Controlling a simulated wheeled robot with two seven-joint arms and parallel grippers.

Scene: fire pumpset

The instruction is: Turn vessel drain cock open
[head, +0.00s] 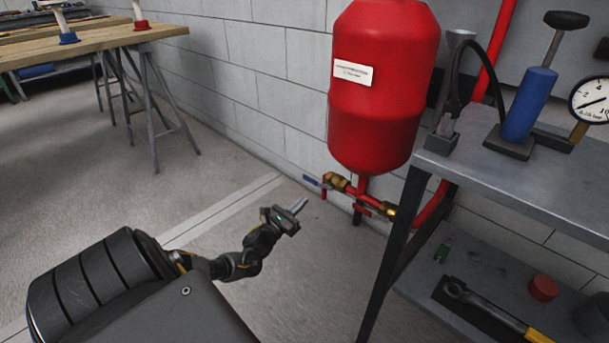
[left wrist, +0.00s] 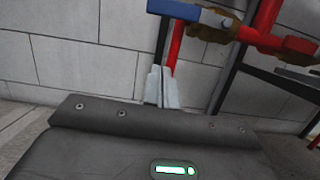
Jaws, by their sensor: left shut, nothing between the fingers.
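The red vessel (head: 383,95) stands by the block wall with red and brass pipework under it. The drain cock has a blue lever (head: 311,181) and a brass body (head: 337,181), with a short red pipe (head: 323,192) pointing down. My left gripper (head: 301,203) is shut and empty, just below and left of the cock, apart from it. In the left wrist view the shut fingers (left wrist: 161,85) point up toward the blue lever (left wrist: 195,13), which lies roughly level across the top. The brass body (left wrist: 209,32) is right of the fingers. My right gripper is not in view.
A metal bench (head: 520,182) stands close on the right, bearing a blue pump (head: 528,105) and a gauge (head: 592,100). Its lower shelf holds tools. A wooden trestle table (head: 85,42) is at the back left. The floor left of the vessel is clear.

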